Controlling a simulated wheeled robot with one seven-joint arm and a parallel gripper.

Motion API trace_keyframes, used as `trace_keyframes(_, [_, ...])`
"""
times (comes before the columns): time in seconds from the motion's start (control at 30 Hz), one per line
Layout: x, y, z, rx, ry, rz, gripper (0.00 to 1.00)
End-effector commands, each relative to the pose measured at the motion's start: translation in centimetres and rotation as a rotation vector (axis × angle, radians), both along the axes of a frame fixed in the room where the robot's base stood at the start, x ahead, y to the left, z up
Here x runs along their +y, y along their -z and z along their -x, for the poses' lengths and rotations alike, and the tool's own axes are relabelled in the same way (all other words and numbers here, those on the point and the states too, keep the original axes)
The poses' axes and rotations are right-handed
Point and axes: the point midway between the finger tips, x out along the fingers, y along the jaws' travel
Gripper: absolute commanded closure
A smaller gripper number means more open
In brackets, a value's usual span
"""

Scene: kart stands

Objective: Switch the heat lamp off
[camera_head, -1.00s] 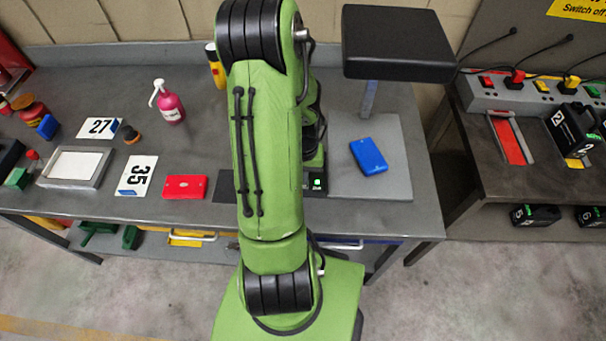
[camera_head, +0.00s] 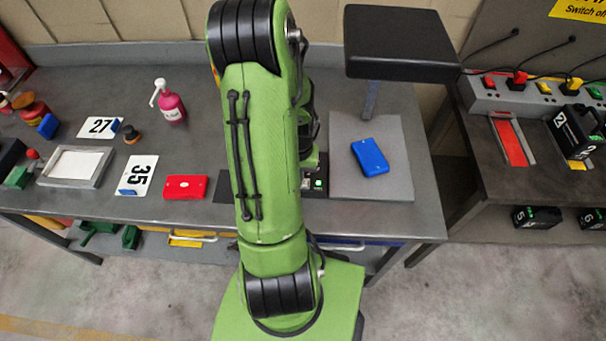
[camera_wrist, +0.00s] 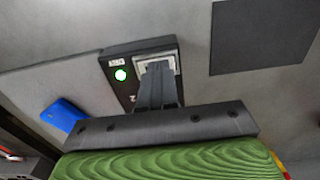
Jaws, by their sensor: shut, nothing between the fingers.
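The heat lamp (camera_head: 400,38) is a black rectangular head on a grey post at the back of the bench. A grey board below it carries a blue box (camera_head: 370,157). The dark switch box (camera_wrist: 111,66) sits beside the board, with a lit green light (camera_wrist: 121,75) and a pale switch plate (camera_wrist: 171,62). My gripper (camera_wrist: 157,68) is shut and empty, its fingertips over the switch plate. I cannot tell if they touch it. The fingers hide most of the switch. In the head view my arm covers the gripper; the green light (camera_head: 318,184) shows beside it.
A dark flat mat (camera_wrist: 262,36) lies near the switch box. A second bench with a power strip (camera_head: 515,98) stands right.

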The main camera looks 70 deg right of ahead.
Motion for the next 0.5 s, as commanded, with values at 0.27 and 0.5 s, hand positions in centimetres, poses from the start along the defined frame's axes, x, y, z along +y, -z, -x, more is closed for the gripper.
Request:
trace_keyframes(0.27, [-0.1,-0.4,0.0,0.001,0.001,0.003,1.00])
trace_keyframes(0.5, [-0.6,-5.4,-1.4,0.000,-0.008,0.005,1.00])
